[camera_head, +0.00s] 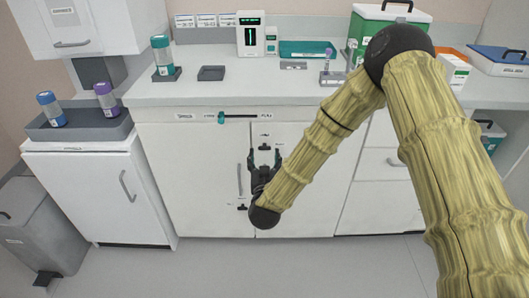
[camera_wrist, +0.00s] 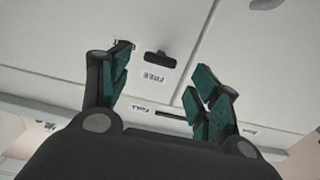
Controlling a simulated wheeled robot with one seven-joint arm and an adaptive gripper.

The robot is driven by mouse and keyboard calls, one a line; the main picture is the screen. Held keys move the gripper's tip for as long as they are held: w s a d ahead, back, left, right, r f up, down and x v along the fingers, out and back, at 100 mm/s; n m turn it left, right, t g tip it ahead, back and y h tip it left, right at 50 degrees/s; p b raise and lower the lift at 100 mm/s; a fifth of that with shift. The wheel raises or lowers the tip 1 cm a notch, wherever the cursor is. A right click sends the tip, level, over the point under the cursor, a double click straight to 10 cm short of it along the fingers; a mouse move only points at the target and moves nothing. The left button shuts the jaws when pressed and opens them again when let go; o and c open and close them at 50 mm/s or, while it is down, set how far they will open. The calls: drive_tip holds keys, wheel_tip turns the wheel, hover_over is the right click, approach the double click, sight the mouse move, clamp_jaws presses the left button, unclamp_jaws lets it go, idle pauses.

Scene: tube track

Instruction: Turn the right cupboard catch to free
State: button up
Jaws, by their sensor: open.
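The right cupboard catch, a small black piece, (camera_head: 264,148) is on the upper part of the white right cupboard door (camera_head: 300,185). In the wrist view the catch (camera_wrist: 160,60) shows as a wide bar lying across, with a small stub on one side. A FREE label (camera_wrist: 153,77) is beside it, upside down in that view. Another label by the left finger is partly hidden. My gripper (camera_head: 265,155) is open and empty, just below the catch in the head view. In the wrist view its fingers (camera_wrist: 162,77) stand apart on either side of the catch. I cannot tell whether they touch it.
Above the doors is a slot with a teal slider (camera_head: 221,117) at its left. A second black catch (camera_head: 241,207) sits low on the left door, near a vertical handle (camera_head: 239,180). The counter (camera_head: 215,92) overhangs the doors. The floor in front is clear.

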sight(265, 149)
drive_tip(key=shift+w, duration=1.8)
drive_tip(key=c, duration=1)
